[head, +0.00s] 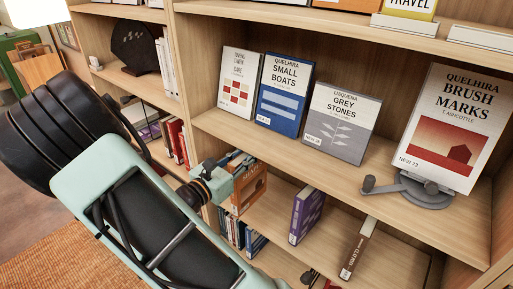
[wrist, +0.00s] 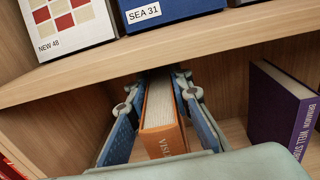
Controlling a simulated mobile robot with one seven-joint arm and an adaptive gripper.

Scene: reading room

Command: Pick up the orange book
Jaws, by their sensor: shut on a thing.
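The orange book (head: 252,190) stands upright on the shelf below the displayed books, near the upright divider. In the wrist view the orange book (wrist: 161,125) shows its spine and pale page edges between two blue finger pads. My gripper (wrist: 162,98) is shut on it, one finger on each side. In the head view my gripper (head: 238,171) reaches in under the upper shelf and covers part of the book. The book's far end is hidden in both views.
The upper shelf edge (wrist: 200,48) runs just above my gripper. A purple book (head: 306,215) stands to the right with a gap between, and a brown book (head: 358,248) stands farther right. Upper-shelf books include a blue one (head: 284,92) and a grey one (head: 340,125).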

